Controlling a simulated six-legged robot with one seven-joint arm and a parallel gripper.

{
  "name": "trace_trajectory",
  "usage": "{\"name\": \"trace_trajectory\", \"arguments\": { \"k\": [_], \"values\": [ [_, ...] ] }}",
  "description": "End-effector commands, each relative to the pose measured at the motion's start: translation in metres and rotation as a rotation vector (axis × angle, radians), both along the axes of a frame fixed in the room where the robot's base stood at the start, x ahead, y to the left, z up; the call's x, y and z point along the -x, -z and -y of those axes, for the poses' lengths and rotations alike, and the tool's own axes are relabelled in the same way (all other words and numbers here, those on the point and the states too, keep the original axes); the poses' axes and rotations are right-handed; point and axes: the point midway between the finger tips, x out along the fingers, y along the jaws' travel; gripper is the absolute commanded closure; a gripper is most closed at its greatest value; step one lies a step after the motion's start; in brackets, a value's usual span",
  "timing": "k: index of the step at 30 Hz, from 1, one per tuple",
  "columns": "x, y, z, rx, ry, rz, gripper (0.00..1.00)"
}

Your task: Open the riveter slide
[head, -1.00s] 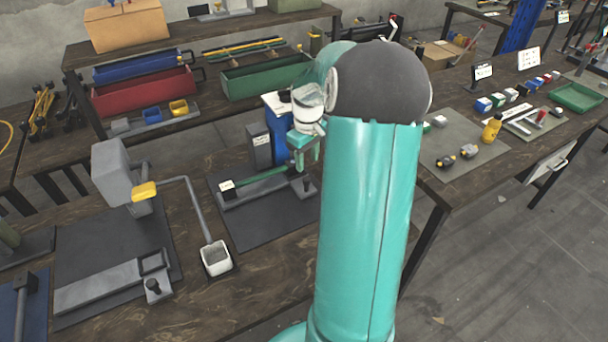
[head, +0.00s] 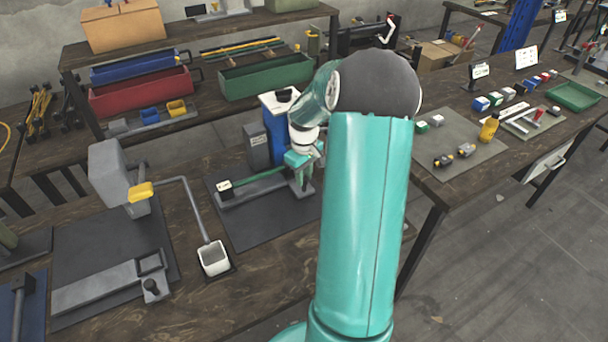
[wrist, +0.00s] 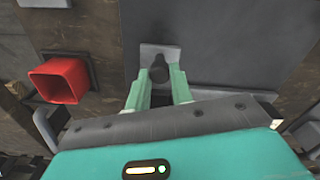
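The riveter (head: 277,128) is a blue press with a white top and a grey block on its left side, standing on a dark mat. Its grey slide (head: 255,190) lies in front, with a green bar and a small white labelled piece (head: 224,186) at its left end. My gripper (head: 304,183) points down over the slide's right end. In the wrist view, a dark upright knob (wrist: 159,69) on a light grey plate (wrist: 152,52) stands between the tips of my open green fingers (wrist: 160,84). I cannot tell whether either finger touches the knob.
A grey press (head: 114,172) with a yellow handle and its own slide (head: 100,287) stands at left. A white cup (head: 213,259) sits between the presses. The wrist view shows a red cup (wrist: 60,80) left of my fingers. Bins fill the back shelf.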

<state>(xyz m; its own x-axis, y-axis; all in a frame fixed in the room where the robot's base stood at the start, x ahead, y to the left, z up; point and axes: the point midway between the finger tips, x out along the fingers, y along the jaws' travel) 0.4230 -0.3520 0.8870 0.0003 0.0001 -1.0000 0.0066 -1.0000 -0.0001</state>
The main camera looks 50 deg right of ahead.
Motion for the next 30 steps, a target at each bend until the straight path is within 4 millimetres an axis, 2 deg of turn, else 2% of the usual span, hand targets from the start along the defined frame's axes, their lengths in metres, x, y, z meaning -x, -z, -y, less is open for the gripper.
{"name": "trace_trajectory", "arguments": {
  "k": [5, 8, 11, 18, 21, 25, 30],
  "values": [
    [0.002, 0.0, 0.0, 0.001, 0.0, 0.0, 1.0],
    [0.012, 0.0, -0.003, 0.001, 0.001, -0.003, 1.0],
    [0.03, -0.001, -0.009, 0.001, 0.001, -0.002, 1.0],
    [0.088, -0.001, -0.027, 0.001, 0.003, -0.002, 1.0],
    [0.105, -0.001, -0.033, 0.002, 0.002, -0.001, 1.0],
    [0.115, -0.001, -0.036, 0.001, 0.001, 0.0, 1.0],
    [0.116, -0.001, -0.037, 0.001, 0.0, 0.001, 1.0]
  ]
}}
